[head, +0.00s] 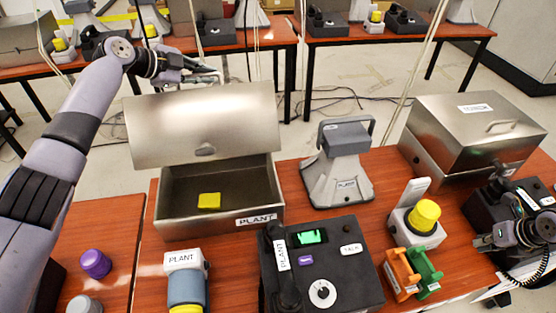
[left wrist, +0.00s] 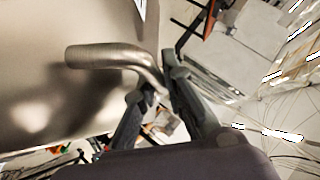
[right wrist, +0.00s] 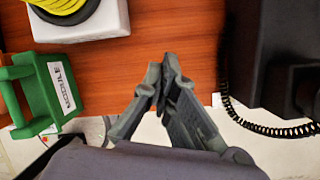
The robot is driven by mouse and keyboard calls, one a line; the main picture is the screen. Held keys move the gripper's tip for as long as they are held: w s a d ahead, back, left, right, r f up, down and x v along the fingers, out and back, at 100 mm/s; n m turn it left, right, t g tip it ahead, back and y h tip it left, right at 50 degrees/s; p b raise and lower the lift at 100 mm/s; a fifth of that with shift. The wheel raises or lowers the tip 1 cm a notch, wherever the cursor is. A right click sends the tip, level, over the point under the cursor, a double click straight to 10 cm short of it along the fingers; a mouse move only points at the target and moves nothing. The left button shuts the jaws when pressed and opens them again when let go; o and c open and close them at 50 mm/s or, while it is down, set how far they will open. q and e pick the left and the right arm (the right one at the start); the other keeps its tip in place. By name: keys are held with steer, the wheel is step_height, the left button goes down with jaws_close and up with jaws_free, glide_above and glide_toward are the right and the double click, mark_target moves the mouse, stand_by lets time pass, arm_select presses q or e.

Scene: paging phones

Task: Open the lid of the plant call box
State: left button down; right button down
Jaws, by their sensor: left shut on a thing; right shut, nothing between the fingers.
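The plant call box (head: 222,222) is a metal box labelled "PLANT" at the middle left of the table in the head view. Its lid (head: 205,122) is raised well up, and the inside shows, with a yellow block (head: 209,201) on its floor. My left gripper (head: 205,75) is behind the top of the lid. In the left wrist view my left gripper (left wrist: 158,85) is shut on the end of the lid's curved metal handle (left wrist: 105,55). My right gripper (head: 480,242) is shut and empty at the far right; its fingertips (right wrist: 163,82) meet in the right wrist view.
A closed metal box (head: 455,140) stands at the back right. A grey device (head: 338,170) stands between the boxes. A black phone (head: 345,265), a yellow-topped module (head: 420,220) and green and orange pieces (head: 428,270) crowd the front. Cables hang behind the table.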

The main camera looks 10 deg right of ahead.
steer(key=w+a+r+n+t, duration=0.4)
steer(key=w+a+r+n, duration=0.1)
steer(key=w+r, duration=0.55)
steer(key=w+a+r+m+t+y, duration=0.1)
steer(key=w+a+r+t, duration=0.15)
steer(key=w+a, duration=0.45)
steer(key=w+a+r+m+t+y, duration=0.1)
steer(key=w+a+m+t+y, duration=0.2)
steer(key=a, duration=0.8)
steer(key=w+a+r+t, duration=0.1)
steer(key=w+a+t, duration=0.2)
steer(key=w+a, duration=0.45)
arm_select(q)
steer(key=shift+f, duration=0.1)
arm_select(e)
steer(key=s+a+f+n+g+h, duration=0.1)
steer(key=s+a+f+h, duration=0.2)
steer(key=a, duration=0.6)
steer(key=s+a+f+n+g+h, duration=0.1)
steer(key=s+a+f+n+g, duration=0.15)
steer(key=s+a, duration=0.45)
steer(key=shift+m+t, duration=0.3)
steer(key=shift+m, duration=0.05)
steer(key=x, duration=0.4)
steer(key=a+x, duration=0.1)
steer(key=x, duration=0.3)
steer(key=a+x, duration=0.1)
steer(key=x, duration=0.3)
steer(key=shift+w+r, duration=1.35)
steer(key=shift+r, duration=0.15)
